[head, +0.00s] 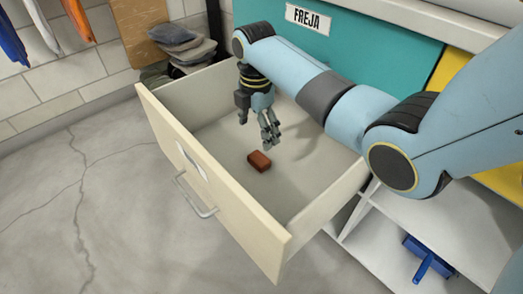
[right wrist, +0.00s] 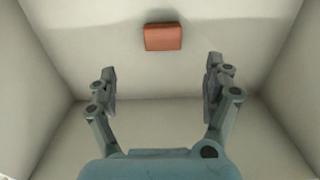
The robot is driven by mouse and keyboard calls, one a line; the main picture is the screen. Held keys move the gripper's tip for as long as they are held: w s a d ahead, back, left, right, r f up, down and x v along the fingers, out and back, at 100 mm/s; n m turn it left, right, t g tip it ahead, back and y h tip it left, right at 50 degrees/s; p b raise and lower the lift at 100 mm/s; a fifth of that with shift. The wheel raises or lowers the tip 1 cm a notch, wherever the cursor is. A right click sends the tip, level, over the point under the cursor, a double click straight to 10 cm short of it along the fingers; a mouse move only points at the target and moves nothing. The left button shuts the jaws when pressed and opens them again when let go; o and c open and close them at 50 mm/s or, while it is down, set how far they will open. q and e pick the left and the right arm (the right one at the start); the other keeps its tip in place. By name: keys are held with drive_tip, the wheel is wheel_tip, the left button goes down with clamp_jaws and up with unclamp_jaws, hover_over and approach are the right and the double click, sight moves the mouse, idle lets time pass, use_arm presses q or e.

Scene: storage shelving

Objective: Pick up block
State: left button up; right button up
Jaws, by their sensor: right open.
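A small reddish-brown block (head: 259,161) lies on the floor of an open cream drawer (head: 215,190). In the right wrist view the block (right wrist: 163,37) is ahead of the fingers, between their lines and near the top of the picture. My right gripper (head: 258,132) reaches down into the drawer, above and a little behind the block, apart from it. In the right wrist view my right gripper (right wrist: 158,85) has its two fingers spread wide with nothing between them. My left gripper shows in neither view.
The drawer walls stand around the block and gripper. A teal front with a FREJA label (head: 309,19) is behind my right arm. A blue dustpan or brush (head: 428,258) lies on a white shelf at lower right. Folded caps (head: 183,45) are behind the drawer. Drawer floor around the block is clear.

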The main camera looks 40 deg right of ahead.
drive_tip(key=b, duration=0.3)
hover_over(259, 158)
drive_tip(key=f, duration=0.5)
drive_tip(key=shift+w+a+f, duration=0.15)
drive_tip(key=shift+w+f, duration=0.1)
drive_tip(key=shift+f, duration=0.4)
drive_tip(key=f, duration=0.1)
drive_tip(key=f+b, duration=0.2)
drive_tip(key=f, duration=0.1)
drive_tip(key=shift+s+d, duration=0.2)
drive_tip(key=shift+s, duration=0.05)
drive_tip(key=shift+f, duration=0.2)
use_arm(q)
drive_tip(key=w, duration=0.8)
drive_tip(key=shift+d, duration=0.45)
use_arm(e)
drive_tip(key=c, duration=1.2)
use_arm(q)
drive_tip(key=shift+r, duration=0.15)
use_arm(e)
drive_tip(key=shift+o, duration=0.2)
drive_tip(key=shift+r, duration=0.1)
